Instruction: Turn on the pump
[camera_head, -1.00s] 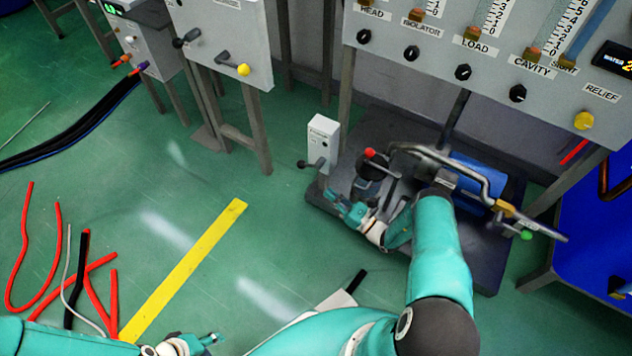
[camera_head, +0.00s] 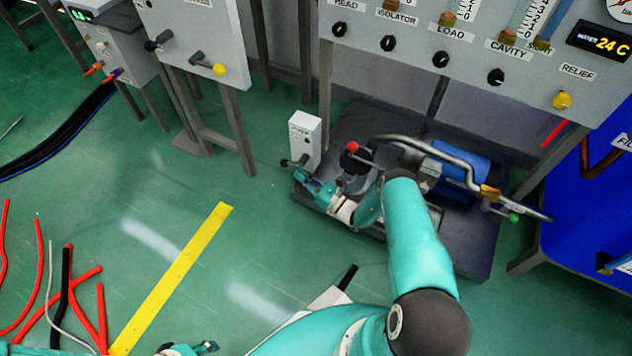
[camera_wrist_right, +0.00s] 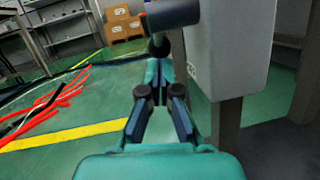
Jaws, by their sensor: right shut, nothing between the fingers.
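The pump is a blue motor (camera_head: 462,170) with grey pipework on a dark base plate (camera_head: 470,248). A pale switch box (camera_head: 304,138) stands at the plate's left corner, with a dark lever ending in a black knob (camera_head: 285,163) on its left side. My right gripper (camera_head: 308,182) is shut and empty, just below the box and close to the lever. In the right wrist view its fingertips (camera_wrist_right: 155,72) converge just below a dark knob and grey cylinder (camera_wrist_right: 172,12) beside the box (camera_wrist_right: 225,50); contact is unclear. My left gripper (camera_head: 207,347) is at the bottom edge, its opening unclear.
A red-knobbed lever (camera_head: 352,147) and the pipe (camera_head: 450,155) with a green knob (camera_head: 514,218) are near my right arm. The gauge panel (camera_head: 470,60) hangs above. Red and black hoses (camera_head: 70,290) lie on the floor at left. The floor around the yellow strip (camera_head: 175,275) is mostly clear.

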